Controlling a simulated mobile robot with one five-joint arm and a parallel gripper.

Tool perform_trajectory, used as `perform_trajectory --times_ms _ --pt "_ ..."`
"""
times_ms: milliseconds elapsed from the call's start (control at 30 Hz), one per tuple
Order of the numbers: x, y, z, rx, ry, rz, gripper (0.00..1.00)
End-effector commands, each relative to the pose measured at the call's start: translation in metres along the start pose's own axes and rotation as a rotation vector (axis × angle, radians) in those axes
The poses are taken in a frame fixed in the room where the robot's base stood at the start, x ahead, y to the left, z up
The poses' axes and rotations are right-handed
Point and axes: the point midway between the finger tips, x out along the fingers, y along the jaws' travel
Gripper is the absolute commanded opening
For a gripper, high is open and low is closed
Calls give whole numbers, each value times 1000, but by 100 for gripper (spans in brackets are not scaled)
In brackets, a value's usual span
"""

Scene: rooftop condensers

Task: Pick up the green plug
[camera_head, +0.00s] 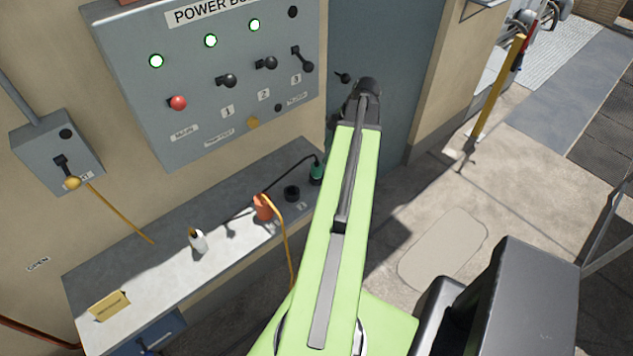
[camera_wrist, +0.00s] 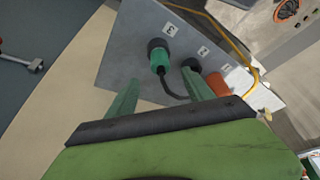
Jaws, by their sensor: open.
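The green plug (camera_head: 316,172) stands at the far right end of the grey shelf in the head view, partly beside my arm. In the wrist view the green plug (camera_wrist: 160,61) is at a dark round socket near the label 3, with a black cable coming from it. My gripper (camera_wrist: 160,92) is open and empty, with its two green fingers pointing at the shelf. The plug shows beyond the fingertips, between them in the picture, and apart from them. In the head view my arm hides the fingers.
An orange plug (camera_head: 263,208) with a yellow cable and a black empty socket (camera_head: 291,193) are beside the green plug on the shelf (camera_head: 150,275). A white plug (camera_head: 198,240) stands farther left. The power box (camera_head: 215,115) with levers hangs on the wall above.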

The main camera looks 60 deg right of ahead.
Motion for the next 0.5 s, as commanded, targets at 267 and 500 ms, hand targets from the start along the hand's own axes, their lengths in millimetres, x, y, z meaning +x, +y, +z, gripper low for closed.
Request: perform_trajectory --times_ms 267,500 --pt "46 0 1 0 0 -1 61" --pt "62 0 0 1 0 -1 61"
